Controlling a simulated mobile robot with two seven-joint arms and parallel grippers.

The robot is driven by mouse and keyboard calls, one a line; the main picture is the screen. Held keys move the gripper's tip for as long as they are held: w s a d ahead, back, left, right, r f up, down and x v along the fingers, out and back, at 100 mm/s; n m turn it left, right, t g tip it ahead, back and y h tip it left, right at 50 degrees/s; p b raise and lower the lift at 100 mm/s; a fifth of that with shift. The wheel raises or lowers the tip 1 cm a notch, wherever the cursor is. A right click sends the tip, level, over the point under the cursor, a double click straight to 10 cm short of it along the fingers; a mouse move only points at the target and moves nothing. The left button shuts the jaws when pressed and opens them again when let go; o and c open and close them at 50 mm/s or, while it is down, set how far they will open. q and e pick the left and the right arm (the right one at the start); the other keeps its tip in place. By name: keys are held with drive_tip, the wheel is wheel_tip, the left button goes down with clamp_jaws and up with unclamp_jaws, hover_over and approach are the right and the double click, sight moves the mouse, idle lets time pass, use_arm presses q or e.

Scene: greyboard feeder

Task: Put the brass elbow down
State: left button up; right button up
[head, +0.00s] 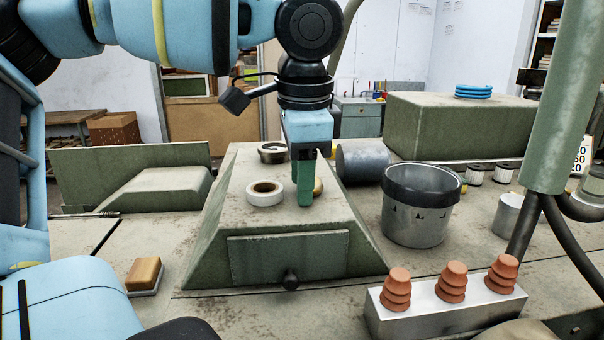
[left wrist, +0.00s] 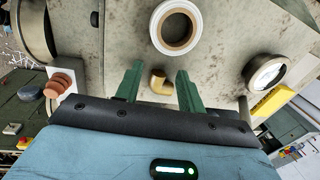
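The brass elbow (head: 318,187) is on the flat top of the green-grey sloped block (head: 225,205), mostly hidden behind my gripper in the head view. In the left wrist view the elbow (left wrist: 160,83) shows between the two green fingers, with a gap on each side. My left gripper (head: 304,200) points down over the block top, and its fingers (left wrist: 160,70) are apart. I cannot tell the exact height of the fingertips above the surface. My right gripper is not in view.
Terracotta stacked pieces (head: 451,282) stand on a metal bar in front.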

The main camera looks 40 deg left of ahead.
use_arm(q)
drive_tip(key=shift+r, duration=0.15)
wheel_tip(320, 180, up, 12)
drive_tip(key=d, duration=0.1)
drive_tip(key=shift+s+d, duration=0.2)
drive_tip(key=shift+s, duration=0.25)
idle(0.5)
